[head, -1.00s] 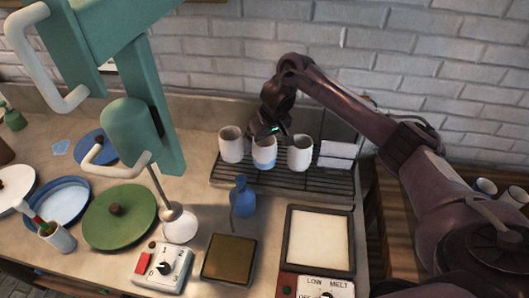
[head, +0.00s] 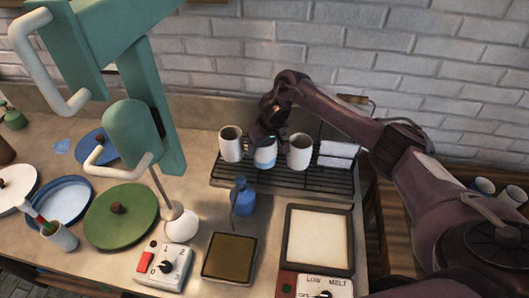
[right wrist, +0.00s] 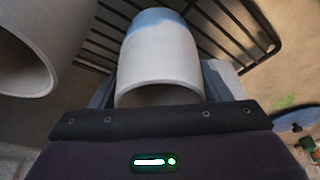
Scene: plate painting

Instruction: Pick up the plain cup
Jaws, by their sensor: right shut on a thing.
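Three cups stand in a row on a black wire rack (head: 285,184). The left cup (head: 230,148) and the right cup (head: 299,155) look plain white. The middle cup (head: 264,158) is white with a blue lower part. My right gripper (head: 266,138) is at the middle cup from above and shut on it. In the right wrist view, this cup (right wrist: 158,60) sits between the fingers of my gripper (right wrist: 160,88), its blue end far away. A plain white cup (right wrist: 35,55) shows beside it at the left. My left gripper is not in view.
A blue bottle (head: 243,198) stands in front of the rack. A framed pale panel (head: 318,242), a brown square pad (head: 229,257) and a switch box (head: 163,266) lie nearer. A green machine (head: 140,130) stands at the left. The neighbouring cups are close on both sides.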

